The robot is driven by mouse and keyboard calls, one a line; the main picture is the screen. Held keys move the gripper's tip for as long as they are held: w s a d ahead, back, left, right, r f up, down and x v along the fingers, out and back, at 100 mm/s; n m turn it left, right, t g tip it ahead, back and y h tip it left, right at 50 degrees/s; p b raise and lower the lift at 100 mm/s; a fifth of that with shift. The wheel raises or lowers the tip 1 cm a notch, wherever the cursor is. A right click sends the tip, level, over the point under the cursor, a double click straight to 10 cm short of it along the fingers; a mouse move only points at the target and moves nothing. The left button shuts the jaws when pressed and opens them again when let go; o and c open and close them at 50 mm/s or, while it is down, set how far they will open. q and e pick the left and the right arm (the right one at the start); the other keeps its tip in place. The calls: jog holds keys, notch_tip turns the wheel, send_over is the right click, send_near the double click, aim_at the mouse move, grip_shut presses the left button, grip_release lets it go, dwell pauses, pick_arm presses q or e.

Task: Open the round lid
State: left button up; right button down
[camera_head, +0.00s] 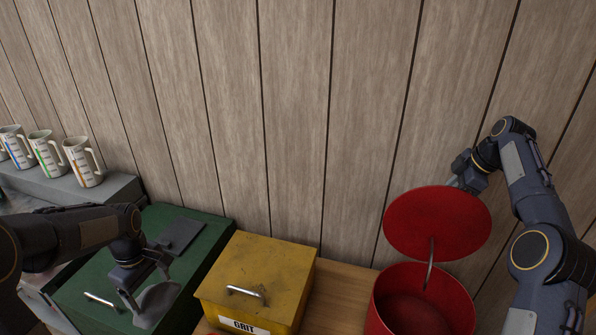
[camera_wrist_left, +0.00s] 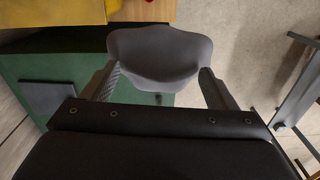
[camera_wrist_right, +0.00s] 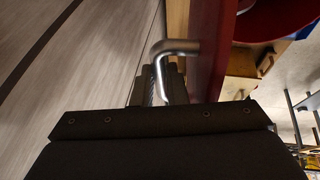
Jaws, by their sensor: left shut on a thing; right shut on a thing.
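The red round lid (camera_head: 437,218) stands raised and tilted above the open red round bin (camera_head: 455,307), with its underside facing me. A thin metal rod (camera_head: 430,268) runs between lid and bin. My right gripper (camera_head: 457,181) is at the lid's far upper edge, partly hidden behind it. In the right wrist view it is shut on the lid's bent metal handle (camera_wrist_right: 172,47), beside the red lid. My left gripper (camera_head: 145,273) is shut on a grey scoop (camera_head: 157,304) above the green box; the scoop also fills the space between its fingers in the left wrist view (camera_wrist_left: 158,55).
A yellow box (camera_head: 265,273) labelled GRIT, with a metal handle, stands left of the bin on a wooden table (camera_head: 342,295). A green box (camera_head: 200,232) is farther left. Several measuring jugs (camera_head: 83,161) stand on a grey ledge. A plank wall closes the back.

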jog(key=shift+w+d+f, duration=0.1)
jog(key=shift+w+f, duration=0.15)
jog(key=shift+f, duration=0.4)
jog(key=c, duration=1.8)
grip_release()
pick_arm(q)
jog(key=shift+w+d, duration=0.1)
pick_arm(e)
jog(key=o, duration=0.3)
jog(key=shift+w+d, duration=0.1)
jog(key=shift+w, duration=0.1)
jog(key=shift+o, duration=0.2)
jog(key=shift+r, duration=0.15)
jog(key=shift+r, duration=0.1)
jog(key=shift+r, duration=0.1)
